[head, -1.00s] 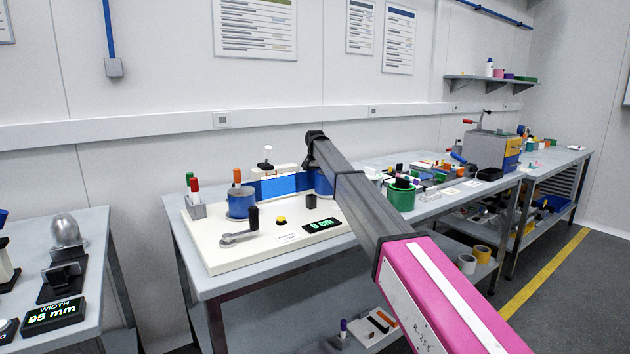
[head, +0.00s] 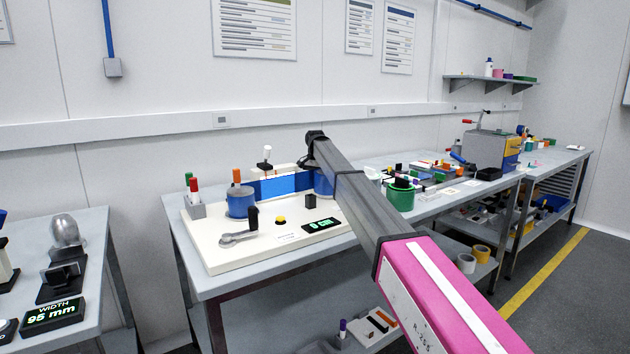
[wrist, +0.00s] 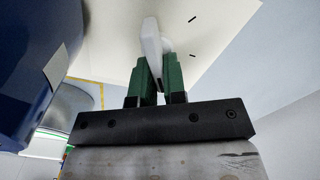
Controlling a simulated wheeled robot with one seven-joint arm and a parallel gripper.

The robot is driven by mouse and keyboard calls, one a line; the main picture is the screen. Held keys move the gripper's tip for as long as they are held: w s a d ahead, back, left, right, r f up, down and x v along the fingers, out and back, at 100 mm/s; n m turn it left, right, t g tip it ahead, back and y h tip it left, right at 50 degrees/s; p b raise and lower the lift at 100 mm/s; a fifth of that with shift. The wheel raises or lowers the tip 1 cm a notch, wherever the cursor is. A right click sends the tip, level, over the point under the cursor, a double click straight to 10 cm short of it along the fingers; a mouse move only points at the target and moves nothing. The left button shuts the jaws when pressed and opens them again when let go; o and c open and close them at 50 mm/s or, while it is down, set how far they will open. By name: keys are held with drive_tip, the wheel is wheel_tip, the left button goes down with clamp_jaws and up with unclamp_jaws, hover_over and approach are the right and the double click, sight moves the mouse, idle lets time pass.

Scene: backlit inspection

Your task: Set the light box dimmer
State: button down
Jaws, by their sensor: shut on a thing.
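In the wrist view my gripper (wrist: 156,72) has its green fingers closed on a white upright handle (wrist: 151,38), which looks like the dimmer knob. Its pale round base (wrist: 168,46) sits on a cream surface with two short black tick marks (wrist: 192,37). The lower handle is hidden between the fingers. In the head view the lit light box panel (head: 279,185) shows blue between two blue rolls (head: 240,203). My arm hides the gripper and the knob there.
The cream board (head: 225,262) carries a crank (head: 240,236), a yellow button (head: 281,221) and a green-lit display (head: 322,224). In the wrist view a large blue cylinder (wrist: 35,60) stands close left of the fingers. A green tub (head: 400,197) stands right of my arm.

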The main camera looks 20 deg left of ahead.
drive_tip(key=c, duration=1.2)
unclamp_jaws()
wheel_tip(320, 180, up, 11)
drive_tip(key=shift+f, duration=0.1)
